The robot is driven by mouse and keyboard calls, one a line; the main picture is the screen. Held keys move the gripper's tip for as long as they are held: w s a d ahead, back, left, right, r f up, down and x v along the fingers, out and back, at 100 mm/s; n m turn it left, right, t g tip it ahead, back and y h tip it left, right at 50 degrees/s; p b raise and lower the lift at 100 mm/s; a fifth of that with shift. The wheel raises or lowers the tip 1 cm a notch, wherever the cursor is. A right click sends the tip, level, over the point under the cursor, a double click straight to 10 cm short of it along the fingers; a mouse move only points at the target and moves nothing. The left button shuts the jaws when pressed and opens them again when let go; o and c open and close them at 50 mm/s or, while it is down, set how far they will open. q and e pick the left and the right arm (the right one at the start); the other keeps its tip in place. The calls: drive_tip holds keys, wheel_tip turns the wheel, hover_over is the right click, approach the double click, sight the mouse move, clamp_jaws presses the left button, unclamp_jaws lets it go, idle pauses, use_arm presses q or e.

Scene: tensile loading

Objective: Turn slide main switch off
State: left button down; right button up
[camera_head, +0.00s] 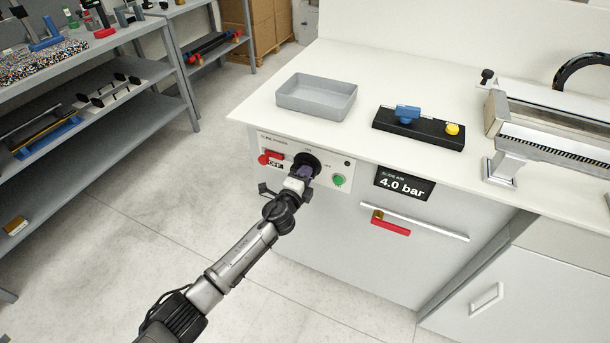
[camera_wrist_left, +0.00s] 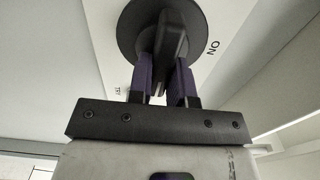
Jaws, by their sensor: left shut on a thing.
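The slide main switch is a black rotary knob (camera_head: 309,160) on the white control panel (camera_head: 325,182) at the front of the bench. In the left wrist view the knob's raised grip bar (camera_wrist_left: 172,38) stands on a round black disc. An "ON" label shows to its right and a partly visible label to its lower left. My left gripper (camera_head: 304,172) is at the knob. Its purple fingers, also in the left wrist view (camera_wrist_left: 165,80), are shut on the grip bar, one on each side. The arm hides part of the panel. My right gripper is not in view.
A "4.0 bar" display (camera_head: 404,183) and a red-handled valve (camera_head: 390,225) are to the right. A grey tray (camera_head: 317,98) stands above on the bench.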

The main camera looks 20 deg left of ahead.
use_arm(q)
drive_tip(key=c, duration=1)
unclamp_jaws()
drive_tip(key=shift+c, duration=0.2)
drive_tip(key=s+a+p, duration=0.1)
drive_tip(key=s+p, duration=0.3)
drive_tip(key=s, duration=0.9)
drive_tip(key=shift+s+a, duration=0.15)
drive_tip(key=shift+s, duration=0.25)
